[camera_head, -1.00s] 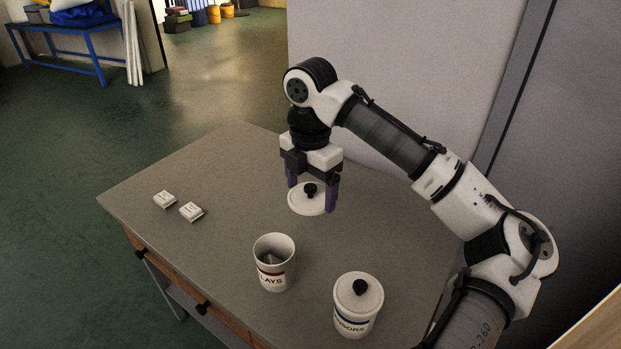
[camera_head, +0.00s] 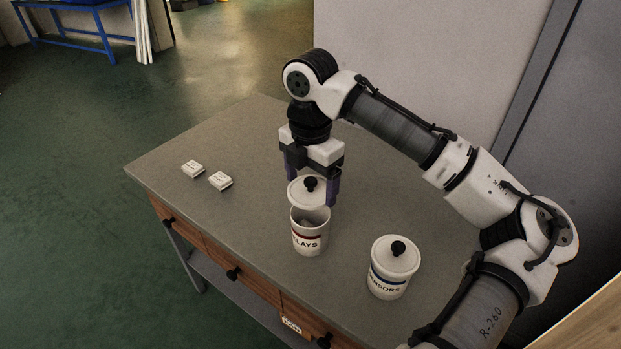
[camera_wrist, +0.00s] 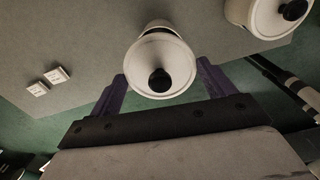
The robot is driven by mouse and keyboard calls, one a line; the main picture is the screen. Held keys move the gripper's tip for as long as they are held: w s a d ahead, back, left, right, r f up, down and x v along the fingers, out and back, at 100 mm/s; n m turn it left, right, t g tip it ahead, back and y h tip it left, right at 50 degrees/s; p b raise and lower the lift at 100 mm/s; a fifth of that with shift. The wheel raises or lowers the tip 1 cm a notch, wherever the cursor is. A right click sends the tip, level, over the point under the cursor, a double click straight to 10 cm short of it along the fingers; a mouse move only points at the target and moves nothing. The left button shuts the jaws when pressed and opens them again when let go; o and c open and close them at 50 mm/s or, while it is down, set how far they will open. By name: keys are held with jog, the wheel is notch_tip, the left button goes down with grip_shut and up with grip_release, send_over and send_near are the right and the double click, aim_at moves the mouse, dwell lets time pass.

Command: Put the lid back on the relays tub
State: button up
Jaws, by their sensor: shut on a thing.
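The relays tub (camera_head: 308,240) is a white cup with a dark red band and stands upright on the grey table. Its mouth is partly open to view, with something pale inside. My gripper (camera_head: 313,190) is shut on the white lid (camera_head: 299,192), with a purple finger at either side of its rim and its black knob up. The lid is above the tub's back edge, offset from its mouth; I cannot tell whether they touch. In the wrist view the lid (camera_wrist: 174,62) covers most of the tub (camera_wrist: 158,25).
The sensors tub (camera_head: 386,289), with its own lid on, stands to the right of the relays tub. Two small white boxes (camera_head: 193,168) (camera_head: 221,180) lie at the table's left. The table (camera_head: 235,140) is clear at the back. A grey wall stands behind.

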aim_at(311, 189)
notch_tip(311, 189, down, 3)
jog(key=shift+b, duration=1.25)
jog(key=shift+f+b, duration=0.35)
jog(key=shift+f, duration=0.7)
jog(key=shift+p, duration=0.6)
jog(key=shift+f+p, duration=0.15)
jog(key=shift+p, duration=0.25)
dwell(0.9)
jog(key=o, duration=0.9)
